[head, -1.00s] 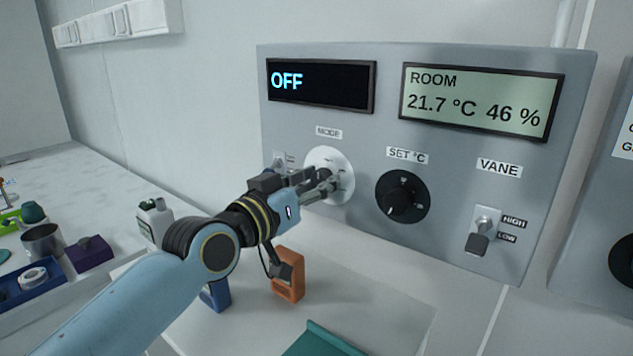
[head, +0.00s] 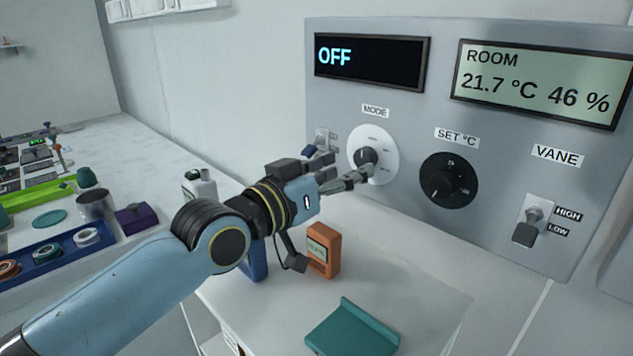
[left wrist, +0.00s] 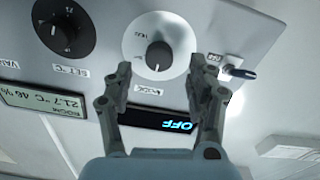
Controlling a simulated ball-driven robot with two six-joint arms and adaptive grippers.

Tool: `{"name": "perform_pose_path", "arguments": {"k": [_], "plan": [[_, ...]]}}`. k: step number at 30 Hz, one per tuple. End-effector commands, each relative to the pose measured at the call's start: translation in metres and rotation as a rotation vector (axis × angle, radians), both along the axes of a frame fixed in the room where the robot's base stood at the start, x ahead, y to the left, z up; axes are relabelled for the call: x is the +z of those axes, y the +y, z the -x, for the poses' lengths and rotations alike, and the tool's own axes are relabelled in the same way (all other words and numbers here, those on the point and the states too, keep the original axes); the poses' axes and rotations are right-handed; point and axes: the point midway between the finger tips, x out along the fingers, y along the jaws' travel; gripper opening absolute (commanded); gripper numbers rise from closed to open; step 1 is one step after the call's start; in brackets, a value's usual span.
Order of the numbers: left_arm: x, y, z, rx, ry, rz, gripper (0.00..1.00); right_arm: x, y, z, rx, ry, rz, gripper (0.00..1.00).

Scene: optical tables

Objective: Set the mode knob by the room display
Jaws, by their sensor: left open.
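The mode knob (head: 364,158) is a dark knob on a white round dial (head: 386,146) under the MODE label. The display above it (head: 372,60) reads OFF. The room display (head: 540,84) reads 21.7 °C and 46 %. My left gripper (head: 352,170) is open and empty in front of the dial, its fingers pointing at the panel. In the left wrist view, where the panel is upside down, the mode knob (left wrist: 158,56) shows between and beyond the open fingers (left wrist: 160,85), apart from them. Small dial marks are too blurred to read. My right gripper is not in view.
The SET °C knob (head: 447,181) is right of the mode dial, and the VANE switch (head: 530,225) further right. A small toggle (head: 322,137) is on the left. An orange device (head: 323,250) and a teal holder (head: 353,330) stand below on the white surface.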

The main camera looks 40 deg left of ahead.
Motion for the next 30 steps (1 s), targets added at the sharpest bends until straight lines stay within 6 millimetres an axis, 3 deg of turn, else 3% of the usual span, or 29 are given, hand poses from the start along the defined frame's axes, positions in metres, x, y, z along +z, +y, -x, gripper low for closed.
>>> {"name": "perform_pose_path", "arguments": {"k": [1,6,10,18,30], "plan": [[-0.001,0.001,0.015,-0.003,0.004,-0.006,0.57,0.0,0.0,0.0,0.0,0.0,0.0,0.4],[-0.001,0.006,0.051,-0.004,0.003,-0.005,0.57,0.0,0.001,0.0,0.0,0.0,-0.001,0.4],[-0.001,0.009,0.061,0.002,0.002,-0.005,0.57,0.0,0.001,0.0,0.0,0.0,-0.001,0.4],[0.0,0.01,0.074,-0.001,0.0,-0.001,0.57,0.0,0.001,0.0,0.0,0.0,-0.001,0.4],[0.0,0.01,0.075,-0.002,-0.001,0.001,0.57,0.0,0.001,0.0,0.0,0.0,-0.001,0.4]]}}
